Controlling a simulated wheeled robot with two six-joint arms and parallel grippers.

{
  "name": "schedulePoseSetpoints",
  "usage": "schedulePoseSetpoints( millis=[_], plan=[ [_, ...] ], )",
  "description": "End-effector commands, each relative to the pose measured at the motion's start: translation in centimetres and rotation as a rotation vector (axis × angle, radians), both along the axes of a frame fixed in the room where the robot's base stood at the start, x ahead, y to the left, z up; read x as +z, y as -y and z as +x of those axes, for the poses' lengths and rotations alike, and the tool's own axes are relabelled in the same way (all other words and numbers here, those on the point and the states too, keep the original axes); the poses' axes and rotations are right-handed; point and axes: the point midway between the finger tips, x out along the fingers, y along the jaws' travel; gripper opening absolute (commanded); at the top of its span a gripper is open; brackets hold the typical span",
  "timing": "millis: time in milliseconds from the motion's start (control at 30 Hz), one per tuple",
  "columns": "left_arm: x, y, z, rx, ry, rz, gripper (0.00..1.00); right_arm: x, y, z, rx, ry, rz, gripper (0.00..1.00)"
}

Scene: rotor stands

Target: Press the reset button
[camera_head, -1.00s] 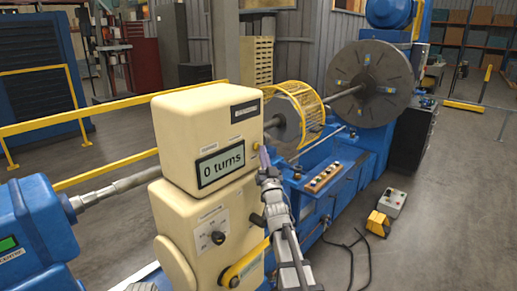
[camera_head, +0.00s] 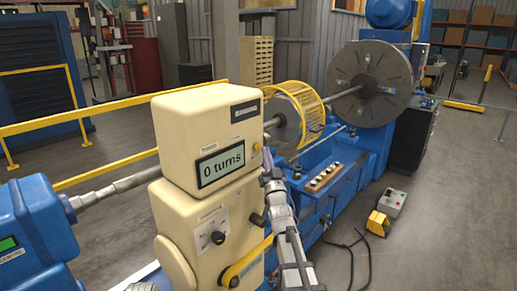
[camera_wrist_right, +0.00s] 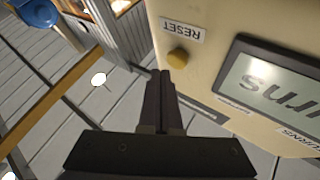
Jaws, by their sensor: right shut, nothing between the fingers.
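The reset button (camera_wrist_right: 178,58) is a small yellow round knob beside an upside-down RESET label in the right wrist view. In the head view the button (camera_head: 257,147) is on the right side of the cream counter housing (camera_head: 205,125), right of its display (camera_head: 220,163), which reads "0 turns". My right gripper (camera_head: 267,170) is below and right of the button. In the right wrist view its closed, empty fingers (camera_wrist_right: 162,75) point up just beside the button, seemingly apart from it. My left gripper is not in view.
A yellow cage (camera_head: 298,110) and a large grey disc (camera_head: 370,82) are on the shaft behind. A yellow foot pedal (camera_head: 378,223) and grey control box (camera_head: 392,203) stand on the floor.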

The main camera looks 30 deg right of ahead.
Motion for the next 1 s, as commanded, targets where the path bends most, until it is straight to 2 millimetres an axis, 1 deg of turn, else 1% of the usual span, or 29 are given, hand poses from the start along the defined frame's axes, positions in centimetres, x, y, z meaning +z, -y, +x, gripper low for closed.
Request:
schedulePoseSetpoints(
  millis=[167, 500, 700, 1000],
  plan=[
    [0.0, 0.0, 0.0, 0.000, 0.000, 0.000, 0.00, 0.0, 0.0, -0.1, 0.000, 0.000, 0.000, 0.00],
    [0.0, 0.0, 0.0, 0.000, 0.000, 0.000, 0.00, 0.0, 1.2, -3.1, -0.002, 0.001, 0.001, 0.00],
    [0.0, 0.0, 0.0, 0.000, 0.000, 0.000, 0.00, 0.0, 1.8, -4.4, -0.001, 0.000, 0.000, 0.00],
    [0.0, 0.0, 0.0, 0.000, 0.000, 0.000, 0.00, 0.0, 1.9, -4.6, 0.000, 0.000, 0.001, 0.00]
  ],
)
